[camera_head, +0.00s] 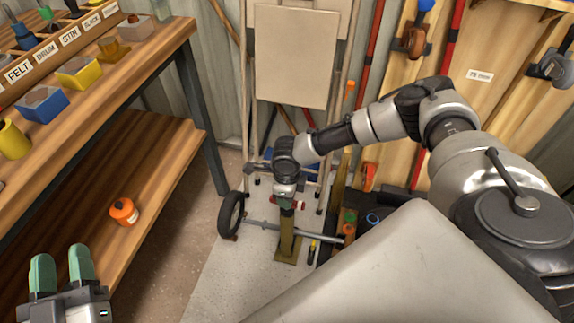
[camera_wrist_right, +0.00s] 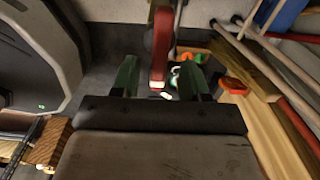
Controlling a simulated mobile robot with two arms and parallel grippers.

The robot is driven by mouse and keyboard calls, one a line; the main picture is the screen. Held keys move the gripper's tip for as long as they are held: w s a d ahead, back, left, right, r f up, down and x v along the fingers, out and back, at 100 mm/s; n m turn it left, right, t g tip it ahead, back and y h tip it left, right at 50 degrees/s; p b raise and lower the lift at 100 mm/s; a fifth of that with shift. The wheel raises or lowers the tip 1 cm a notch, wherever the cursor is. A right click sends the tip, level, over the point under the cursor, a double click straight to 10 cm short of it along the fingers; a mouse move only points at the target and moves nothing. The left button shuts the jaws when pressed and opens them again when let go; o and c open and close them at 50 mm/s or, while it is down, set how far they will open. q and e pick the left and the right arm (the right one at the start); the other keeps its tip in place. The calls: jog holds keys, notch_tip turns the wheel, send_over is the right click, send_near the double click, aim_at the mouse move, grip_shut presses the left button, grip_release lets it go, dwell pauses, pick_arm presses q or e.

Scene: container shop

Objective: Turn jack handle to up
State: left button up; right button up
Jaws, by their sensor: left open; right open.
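The jack (camera_head: 287,236) is an olive-yellow upright post on a flat base, standing on the floor in the head view. A red handle (camera_wrist_right: 161,45) with a pale tip lies between the two green fingers of my right gripper (camera_wrist_right: 158,80) in the right wrist view. Both fingers stand apart from it, so the gripper is open around it. In the head view, a bit of red (camera_head: 301,204) shows beside the right gripper (camera_head: 287,200), which hides the jack's top. My left gripper (camera_head: 61,268) is open and empty at the lower left.
A black wheel (camera_head: 231,214) and a metal bar stand beside the jack. A wooden workbench (camera_head: 165,55) with containers is on the left, an orange pot (camera_head: 124,212) on its lower shelf. A pale board (camera_head: 294,55) and poles stand behind.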

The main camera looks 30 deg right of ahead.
notch_tip(320, 180, down, 4)
jog(key=shift+r+b, duration=0.1)
jog(key=shift+b, duration=0.6)
pick_arm(q)
jog(key=s+r+t+h, duration=0.2)
jog(key=s+r+t, duration=0.1)
jog(key=r+t, duration=0.2)
jog(key=shift+s, duration=0.15)
pick_arm(e)
jog(key=shift+f, duration=0.55)
pick_arm(q)
jog(key=shift+r, duration=0.1)
pick_arm(e)
jog(key=shift+c, duration=0.2)
grip_shut()
